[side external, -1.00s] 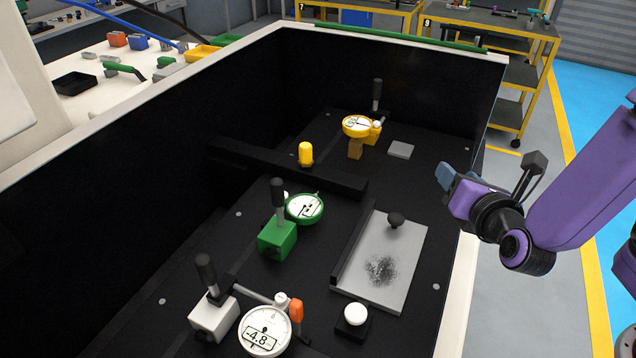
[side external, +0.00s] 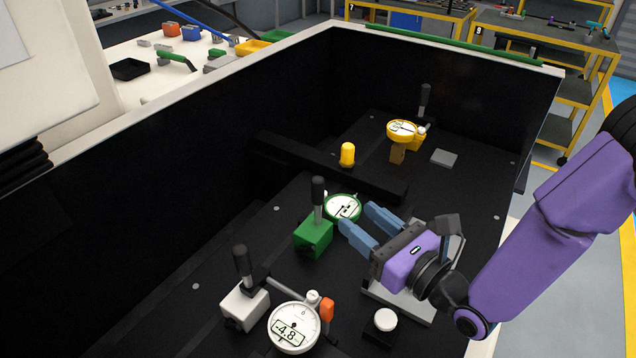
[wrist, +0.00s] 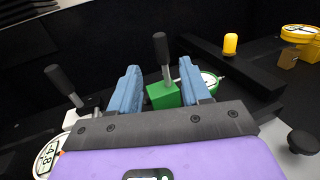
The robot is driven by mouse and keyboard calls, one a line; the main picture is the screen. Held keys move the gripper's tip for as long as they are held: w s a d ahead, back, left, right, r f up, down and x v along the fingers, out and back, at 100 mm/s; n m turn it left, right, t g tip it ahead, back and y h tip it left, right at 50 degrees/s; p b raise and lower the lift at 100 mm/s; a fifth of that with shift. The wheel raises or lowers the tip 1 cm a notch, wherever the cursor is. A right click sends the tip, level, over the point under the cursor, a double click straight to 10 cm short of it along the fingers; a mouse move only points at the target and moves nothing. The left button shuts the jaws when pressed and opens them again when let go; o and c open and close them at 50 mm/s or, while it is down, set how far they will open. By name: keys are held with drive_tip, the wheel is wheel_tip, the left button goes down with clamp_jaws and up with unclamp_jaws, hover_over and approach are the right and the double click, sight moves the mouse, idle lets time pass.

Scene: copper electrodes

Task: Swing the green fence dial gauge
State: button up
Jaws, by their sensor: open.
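The green dial gauge (side external: 343,207) has a round white face with a green rim. It sits on a green block base (side external: 313,237) with an upright black handle (side external: 318,195). My gripper (side external: 368,225) is open and empty, its blue fingers pointing at the gauge from the right. In the wrist view the green base (wrist: 163,95) and its handle (wrist: 162,52) show between the two fingers (wrist: 157,92). The gauge face (wrist: 209,82) is partly hidden behind the right finger there. Whether a finger touches the gauge, I cannot tell.
A white gauge (side external: 294,328) reading -4.8 stands at the front on a white base (side external: 245,307). A yellow gauge (side external: 402,131) is at the back. A black bar (side external: 330,168) and a yellow peg (side external: 347,154) lie beyond the green gauge. Dark walls (side external: 190,150) enclose the left side.

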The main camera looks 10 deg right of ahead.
sight(322, 188)
drive_tip(key=x, duration=1.2)
clamp_jaws()
